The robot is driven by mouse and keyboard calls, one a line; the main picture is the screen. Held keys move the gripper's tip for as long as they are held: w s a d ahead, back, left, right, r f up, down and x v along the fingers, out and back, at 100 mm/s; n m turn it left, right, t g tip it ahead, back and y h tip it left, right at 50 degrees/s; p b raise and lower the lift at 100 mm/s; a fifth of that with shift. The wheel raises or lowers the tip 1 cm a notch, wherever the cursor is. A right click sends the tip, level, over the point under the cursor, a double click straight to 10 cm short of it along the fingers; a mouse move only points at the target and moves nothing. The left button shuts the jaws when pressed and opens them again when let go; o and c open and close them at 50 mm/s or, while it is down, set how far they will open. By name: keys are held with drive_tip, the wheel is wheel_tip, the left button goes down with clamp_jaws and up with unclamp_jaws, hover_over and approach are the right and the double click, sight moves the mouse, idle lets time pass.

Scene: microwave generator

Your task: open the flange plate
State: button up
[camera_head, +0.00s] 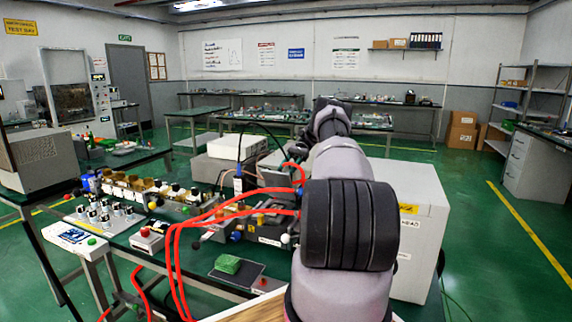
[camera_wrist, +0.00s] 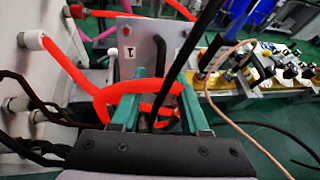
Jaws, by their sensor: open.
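In the wrist view my gripper (camera_wrist: 153,90) is open, with its two teal fingers spread apart. A red hose (camera_wrist: 130,92) loops across the space between and around the fingers; I cannot tell whether it touches them. Beyond the fingers stands an upright grey metal plate (camera_wrist: 138,48) with a small "T" label and a red button, possibly the flange plate. Its lower part is hidden by the hose and fingers. In the head view my arm covers much of the bench's right part, and I cannot make out the gripper clearly there.
Red hoses (camera_head: 215,212) arch over the crowded bench. A large white cabinet (camera_head: 421,225) stands right of my arm. A yellow-brass row of fittings (camera_wrist: 238,98) and a thin copper-coloured cable (camera_wrist: 262,125) lie right of my gripper. Green floor (camera_head: 480,235) is open at right.

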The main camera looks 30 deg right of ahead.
wheel_tip(320, 180, up, 10)
drive_tip(key=shift+f, duration=0.25)
idle(0.4)
